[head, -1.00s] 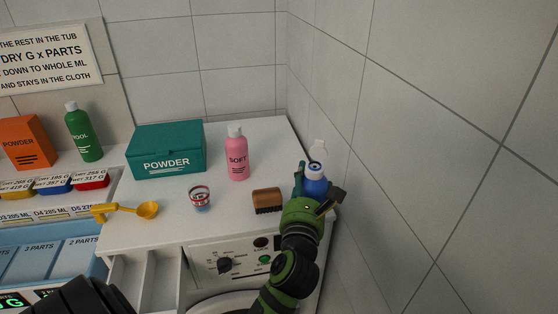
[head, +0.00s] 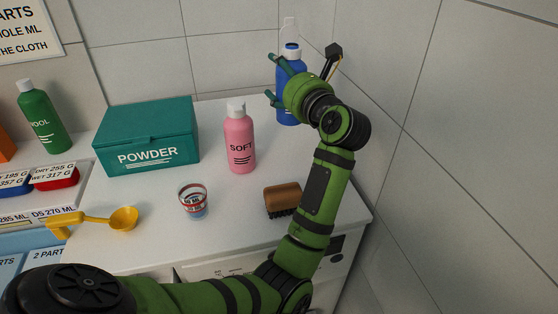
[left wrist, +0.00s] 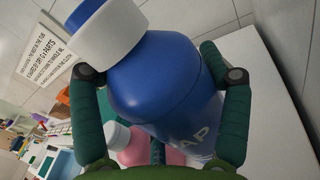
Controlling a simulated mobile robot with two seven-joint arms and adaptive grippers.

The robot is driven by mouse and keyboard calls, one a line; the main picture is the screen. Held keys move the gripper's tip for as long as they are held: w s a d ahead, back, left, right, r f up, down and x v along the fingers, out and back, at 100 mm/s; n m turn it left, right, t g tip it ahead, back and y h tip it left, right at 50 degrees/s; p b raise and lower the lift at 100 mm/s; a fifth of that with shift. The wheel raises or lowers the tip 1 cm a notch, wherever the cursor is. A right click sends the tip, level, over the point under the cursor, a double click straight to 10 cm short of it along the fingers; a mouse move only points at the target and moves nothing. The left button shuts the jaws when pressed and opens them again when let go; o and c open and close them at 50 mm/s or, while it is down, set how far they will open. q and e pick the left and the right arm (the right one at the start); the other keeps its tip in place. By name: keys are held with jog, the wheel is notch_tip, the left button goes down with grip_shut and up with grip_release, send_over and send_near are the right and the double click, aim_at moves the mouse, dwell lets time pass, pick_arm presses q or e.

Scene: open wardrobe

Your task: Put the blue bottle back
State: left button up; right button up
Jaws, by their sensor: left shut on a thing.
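The blue bottle (head: 288,98) has a white collar and a blue top. My left gripper (head: 276,82) is shut around its body near the counter's back right corner. The bottle looks upright in the head view, its base at or just above the counter; I cannot tell if it touches. A pale upright shape (head: 289,28) shows behind its top; I cannot tell what it is. In the left wrist view the bottle (left wrist: 165,80) fills the space between my two fingers, with part of a white label word visible. My right gripper is not in view.
On the white counter (head: 230,215) are a pink bottle (head: 240,142), a teal powder box (head: 148,140), a small cup (head: 193,201), a brown brush (head: 283,199) and a yellow scoop (head: 122,219). A green bottle (head: 42,118) stands left. Tiled walls close the back and right.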

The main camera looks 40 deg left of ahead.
aim_at(285, 122)
pick_arm(q)
jog(key=shift+s+d+f, duration=0.1)
jog(key=shift+d+f, duration=0.2)
jog(key=shift+s+d+f+p, duration=0.1)
jog(key=shift+d+f+p, duration=0.1)
jog(key=shift+f, duration=0.25)
jog(key=shift+s+d+f+p, duration=0.1)
jog(key=shift+f+p, duration=0.05)
jog(key=shift+f, duration=0.3)
jog(key=f, duration=0.2)
jog(key=f+p, duration=0.1)
jog(key=shift+a+f, duration=0.2)
jog(key=shift+f, duration=0.2)
notch_tip(285, 122, down, 3)
jog(key=shift+d+f+p, duration=0.1)
jog(key=shift+p, duration=0.4)
jog(key=shift+f, duration=0.55)
jog(key=o, duration=1.2)
jog(key=shift+o, duration=0.9)
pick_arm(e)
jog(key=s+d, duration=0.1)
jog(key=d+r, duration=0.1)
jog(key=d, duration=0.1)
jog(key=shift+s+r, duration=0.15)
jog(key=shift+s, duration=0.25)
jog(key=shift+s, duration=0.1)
